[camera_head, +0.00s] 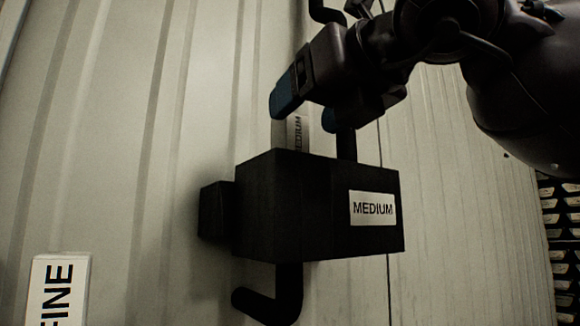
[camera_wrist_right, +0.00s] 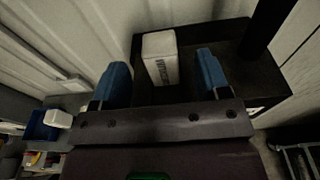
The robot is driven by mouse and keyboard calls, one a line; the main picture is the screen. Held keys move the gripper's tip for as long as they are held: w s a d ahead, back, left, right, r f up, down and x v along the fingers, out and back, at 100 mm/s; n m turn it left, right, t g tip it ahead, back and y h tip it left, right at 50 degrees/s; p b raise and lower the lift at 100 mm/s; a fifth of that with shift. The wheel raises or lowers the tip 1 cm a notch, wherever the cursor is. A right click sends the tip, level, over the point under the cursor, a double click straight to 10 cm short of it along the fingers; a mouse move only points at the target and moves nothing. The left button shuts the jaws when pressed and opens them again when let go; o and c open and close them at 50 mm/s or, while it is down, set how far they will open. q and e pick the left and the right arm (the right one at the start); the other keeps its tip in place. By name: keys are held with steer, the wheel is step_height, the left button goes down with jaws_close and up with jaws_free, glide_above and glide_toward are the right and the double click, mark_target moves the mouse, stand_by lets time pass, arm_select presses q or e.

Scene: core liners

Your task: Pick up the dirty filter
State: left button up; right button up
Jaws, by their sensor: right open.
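A pale block-shaped filter (camera_head: 297,134) stands up out of the top of a black box (camera_head: 290,205) that bears a white MEDIUM label. The filter's visible side also reads MEDIUM, and its lower part is hidden in or behind the box. My right gripper (camera_head: 308,107) is open just above the box, with its blue fingers near the filter's top. In the right wrist view the filter (camera_wrist_right: 160,60) shows between the two blue fingers, with gaps on both sides. I cannot tell whether the filter is dirty. My left gripper is not in view.
The box is against a pale corrugated wall (camera_head: 120,130), with black pipes above and below it. A white block marked FINE (camera_head: 58,290) is at the lower left. Racks of trays (camera_head: 562,240) stand at the right edge. A blue bin (camera_wrist_right: 42,125) shows in the wrist view.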

mark_target(299, 122)
steer(key=x, duration=0.4)
steer(key=shift+w+a+f, duration=0.15)
steer(key=shift+w+f, duration=0.1)
steer(key=shift+f, duration=0.05)
steer(key=c, duration=1.1)
